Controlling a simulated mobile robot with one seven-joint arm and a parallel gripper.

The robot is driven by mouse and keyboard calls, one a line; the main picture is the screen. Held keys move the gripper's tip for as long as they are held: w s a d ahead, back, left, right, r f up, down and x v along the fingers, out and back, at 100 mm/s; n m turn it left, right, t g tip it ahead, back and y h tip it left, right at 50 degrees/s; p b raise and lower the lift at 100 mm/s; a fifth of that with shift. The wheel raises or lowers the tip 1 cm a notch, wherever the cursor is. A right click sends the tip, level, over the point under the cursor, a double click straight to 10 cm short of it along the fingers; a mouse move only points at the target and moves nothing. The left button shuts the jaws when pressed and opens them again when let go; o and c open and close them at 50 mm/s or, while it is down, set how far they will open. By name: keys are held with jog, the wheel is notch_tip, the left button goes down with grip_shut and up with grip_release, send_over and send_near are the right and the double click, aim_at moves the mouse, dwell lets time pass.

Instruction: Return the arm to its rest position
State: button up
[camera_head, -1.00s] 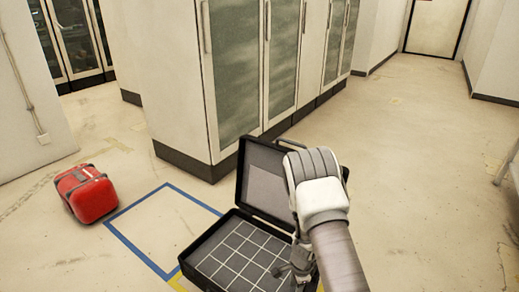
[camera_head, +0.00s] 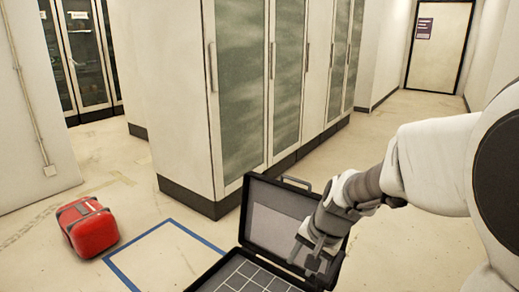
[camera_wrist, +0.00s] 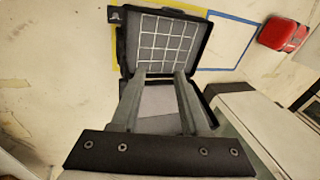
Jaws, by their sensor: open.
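My gripper (camera_head: 318,254) is in front of the open black case on the right side of the head view. In the wrist view its two fingers (camera_wrist: 160,82) are apart with nothing between them. The black case (camera_head: 262,222) stands open on the floor, its lid up and its grid-lined base (camera_head: 250,276) facing up. The wrist view shows the grid base (camera_wrist: 162,36) beyond the fingertips. No phone shows in the case. My arm crosses the right of the head view and hides part of the lid.
A red bag (camera_head: 92,230) lies on the floor at left, beside a blue tape outline (camera_head: 166,222). Tall cabinets with glass doors (camera_head: 240,90) stand behind the case. A door (camera_head: 438,45) is at the far right. Open floor lies between the cabinets and the right wall.

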jog(key=s+d+r+n+t+h, duration=0.1)
jog(key=s+d+r+n, duration=0.15)
jog(key=s+r, duration=0.5)
jog(key=s+d+r+n+t+h, duration=0.15)
jog(key=s+r+n, duration=0.25)
jog(key=s, duration=0.6)
notch_tip(320, 180, up, 21)
jog(key=p, duration=2.2)
jog(key=shift+d+r, duration=0.2)
jog(key=shift+d, duration=0.05)
